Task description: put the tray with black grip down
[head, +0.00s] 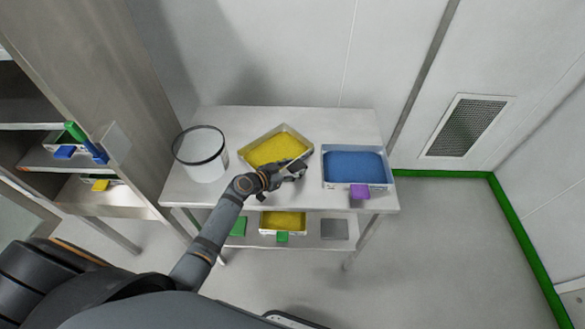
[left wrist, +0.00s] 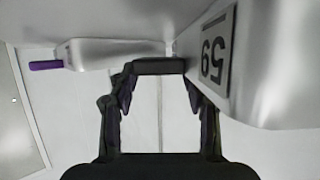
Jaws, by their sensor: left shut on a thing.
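The tray with black grip (head: 298,134) is pale, holds yellow granules and sits at an angle over the middle of the table. My left gripper (head: 287,172) is shut on its black grip (left wrist: 160,66) at the tray's front side. In the left wrist view the tray's wall (left wrist: 282,75) is close on the right, with an upside-down "59" label. I cannot tell whether the tray's underside touches the table top (head: 235,196). My right gripper is not in view.
A white bucket (head: 203,163) stands left of the tray. A tray of blue granules (head: 375,186) with a purple grip (head: 360,191) stands close on the right. The shelf below holds another yellow-filled tray (head: 283,231). A shelf rack (head: 95,160) stands at the left.

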